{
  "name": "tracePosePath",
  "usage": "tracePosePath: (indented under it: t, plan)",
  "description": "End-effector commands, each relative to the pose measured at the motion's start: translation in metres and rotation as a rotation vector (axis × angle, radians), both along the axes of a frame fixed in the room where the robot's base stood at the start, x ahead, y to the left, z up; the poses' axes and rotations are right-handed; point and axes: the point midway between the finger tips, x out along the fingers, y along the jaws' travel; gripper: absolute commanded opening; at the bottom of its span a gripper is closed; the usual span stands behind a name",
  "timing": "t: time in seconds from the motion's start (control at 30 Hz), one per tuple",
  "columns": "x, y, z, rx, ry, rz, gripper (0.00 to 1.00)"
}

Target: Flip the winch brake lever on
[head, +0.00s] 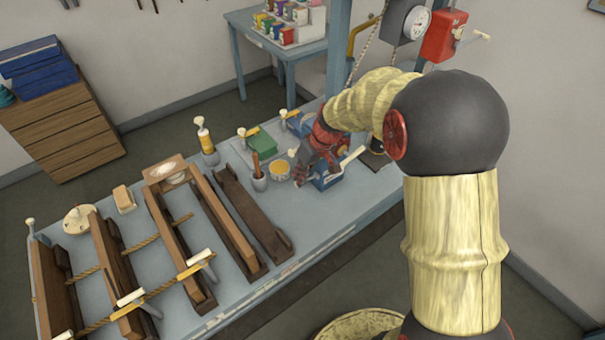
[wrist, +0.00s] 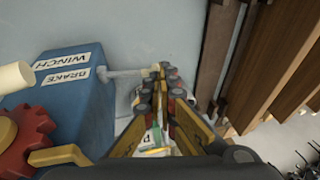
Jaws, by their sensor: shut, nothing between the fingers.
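The winch is a blue box (wrist: 72,105) with white labels reading WINCH and BRAKE in the wrist view. It stands on the bench in the head view (head: 327,180), partly hidden by my gripper. The brake lever, a thin grey rod (wrist: 115,74), sticks out from the box beside the BRAKE label. Its cream tip (wrist: 153,69) is right at my fingertips; I cannot tell whether they touch. My gripper (wrist: 164,72) is shut and empty, with its fingers pointing along the bench next to the lever. In the head view my gripper (head: 302,176) is low over the bench, left of the winch.
A red gear (wrist: 27,140) and a cream handle (wrist: 14,76) are on the winch's left in the wrist view. A yellow-topped pot (head: 279,170) and a cup with a brown handle (head: 259,180) stand close by.

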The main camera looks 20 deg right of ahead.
Motion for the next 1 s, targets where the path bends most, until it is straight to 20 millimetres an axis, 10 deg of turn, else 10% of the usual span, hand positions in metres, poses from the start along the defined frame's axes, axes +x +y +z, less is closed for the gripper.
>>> tracePosePath:
  t: [1.0]
  plan:
    - [-0.004,0.011,-0.018,0.0,0.0,0.0,0.0]
